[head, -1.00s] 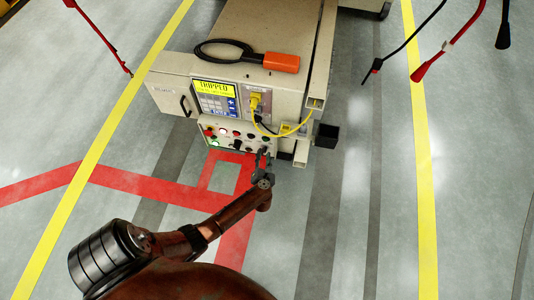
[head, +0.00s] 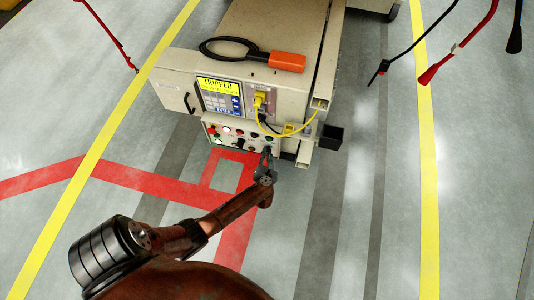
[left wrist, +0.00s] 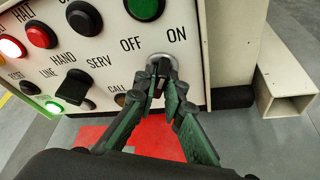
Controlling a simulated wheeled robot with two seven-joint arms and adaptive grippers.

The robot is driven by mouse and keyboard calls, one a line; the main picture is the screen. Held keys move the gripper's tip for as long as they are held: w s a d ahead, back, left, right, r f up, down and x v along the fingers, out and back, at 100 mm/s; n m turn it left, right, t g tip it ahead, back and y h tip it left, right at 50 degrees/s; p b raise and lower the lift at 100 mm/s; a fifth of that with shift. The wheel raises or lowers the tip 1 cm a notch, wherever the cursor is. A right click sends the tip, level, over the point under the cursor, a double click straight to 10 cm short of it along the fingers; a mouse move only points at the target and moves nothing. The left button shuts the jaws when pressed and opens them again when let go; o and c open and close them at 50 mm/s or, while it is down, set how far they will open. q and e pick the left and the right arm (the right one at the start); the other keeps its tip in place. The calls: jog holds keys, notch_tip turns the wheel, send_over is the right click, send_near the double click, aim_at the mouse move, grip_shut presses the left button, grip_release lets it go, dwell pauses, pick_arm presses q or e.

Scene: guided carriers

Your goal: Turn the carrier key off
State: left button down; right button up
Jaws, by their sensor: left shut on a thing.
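The beige carrier (head: 258,85) stands ahead with its control panel (head: 226,147) facing me. In the left wrist view, the round silver key switch (left wrist: 160,58) sits at the panel's right, between the printed words OFF and ON. My left gripper (head: 267,153) is at the panel's lower right. It also shows in the left wrist view (left wrist: 161,76), with its fingertips shut on the key at the switch. The fingers cover most of the key, so I cannot tell which way it points. My right gripper is not in view.
The carrier's display (head: 217,85) reads TRIPPED. A yellow cable (head: 293,130) loops above the key area. An orange handset (head: 287,61) lies on top. A square tube (left wrist: 285,100) juts out right.

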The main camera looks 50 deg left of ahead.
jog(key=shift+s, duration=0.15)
pick_arm(q)
jog(key=shift+s+a+n+t+h+p, duration=0.1)
jog(key=shift+n+t+h+p, duration=0.55)
jog(key=shift+n+h, duration=0.95)
jog(key=shift+s+n+t+h+p, duration=0.1)
jog(key=shift+n+t+h+p, duration=0.55)
jog(key=shift+n, duration=1.75)
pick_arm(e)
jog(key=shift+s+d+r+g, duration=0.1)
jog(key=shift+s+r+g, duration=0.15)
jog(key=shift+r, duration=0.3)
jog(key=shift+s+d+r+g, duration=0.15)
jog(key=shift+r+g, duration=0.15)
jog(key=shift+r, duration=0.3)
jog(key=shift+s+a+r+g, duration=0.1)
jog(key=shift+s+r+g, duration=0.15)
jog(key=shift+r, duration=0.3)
pick_arm(q)
jog(key=shift+h, duration=0.25)
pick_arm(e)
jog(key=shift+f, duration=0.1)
pick_arm(q)
jog(key=c, duration=2)
grip_release()
jog(key=shift+a, duration=0.1)
